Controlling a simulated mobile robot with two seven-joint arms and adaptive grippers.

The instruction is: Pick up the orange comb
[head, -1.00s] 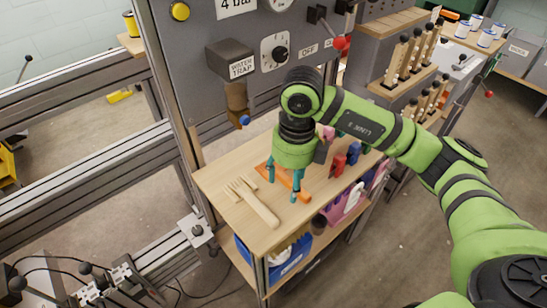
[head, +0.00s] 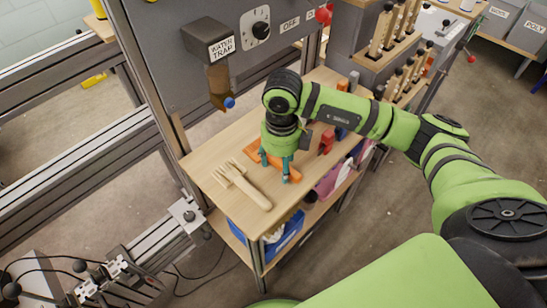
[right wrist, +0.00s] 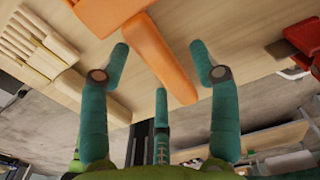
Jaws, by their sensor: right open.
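The orange comb (head: 254,155) lies flat on the wooden top of the cart. In the head view my right gripper partly covers it, and the end of its handle (head: 295,175) shows past the fingers. In the right wrist view the comb's handle (right wrist: 158,58) runs between the spread fingertips, with its wider head (right wrist: 105,12) at the top. My right gripper (head: 275,168) is open, pointing down over the comb. Its fingers also show in the right wrist view (right wrist: 160,62), apart on either side of the handle, not closed on it. My left gripper is not in view.
A pale wooden comb (head: 243,185) lies left of the orange one. Red clamp-like objects (head: 327,141) stand to the right. The water trap (head: 219,85) hangs from the grey panel behind. The cart top's near left corner (head: 215,195) is bare.

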